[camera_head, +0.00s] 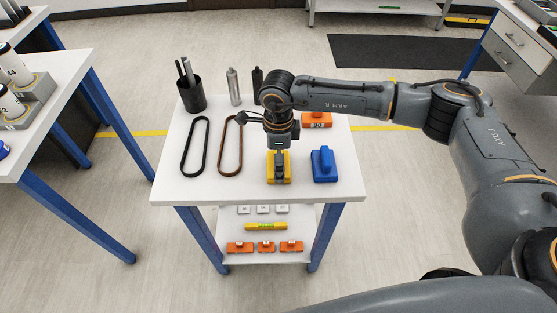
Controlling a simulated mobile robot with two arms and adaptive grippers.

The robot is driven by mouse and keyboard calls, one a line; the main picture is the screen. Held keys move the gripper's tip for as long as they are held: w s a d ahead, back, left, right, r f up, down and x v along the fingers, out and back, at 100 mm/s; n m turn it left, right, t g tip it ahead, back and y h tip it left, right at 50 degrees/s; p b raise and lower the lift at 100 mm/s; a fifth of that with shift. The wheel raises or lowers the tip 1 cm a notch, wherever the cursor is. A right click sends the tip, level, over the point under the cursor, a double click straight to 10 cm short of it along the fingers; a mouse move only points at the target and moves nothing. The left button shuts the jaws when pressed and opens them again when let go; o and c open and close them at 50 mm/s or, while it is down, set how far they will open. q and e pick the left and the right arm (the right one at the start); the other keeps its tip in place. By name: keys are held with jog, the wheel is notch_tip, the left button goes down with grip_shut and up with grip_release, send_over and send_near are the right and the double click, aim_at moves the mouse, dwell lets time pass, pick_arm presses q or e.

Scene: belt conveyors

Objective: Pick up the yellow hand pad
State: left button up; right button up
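The yellow hand pad (286,180) lies near the front edge of the small white table, right of its middle. My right gripper (280,168) points straight down over it, with its dark fingers at the pad's top. The gripper hides the pad's middle and its handle, if it has one. I cannot tell whether the fingers are closed on it. The pad appears to be at table level. My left gripper is not in view.
A blue hand pad (324,166) sits close on the right, with an orange block (317,120) behind it. Black (194,147) and brown (230,146) belts lie left. A black cup (191,96) and a grey bottle (234,88) stand behind. A lower shelf (240,254) holds small parts.

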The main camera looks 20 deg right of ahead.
jog(key=shift+f, duration=0.45)
jog(key=shift+c, duration=0.4)
jog(key=c, duration=0.9)
jog(key=shift+r, duration=0.1)
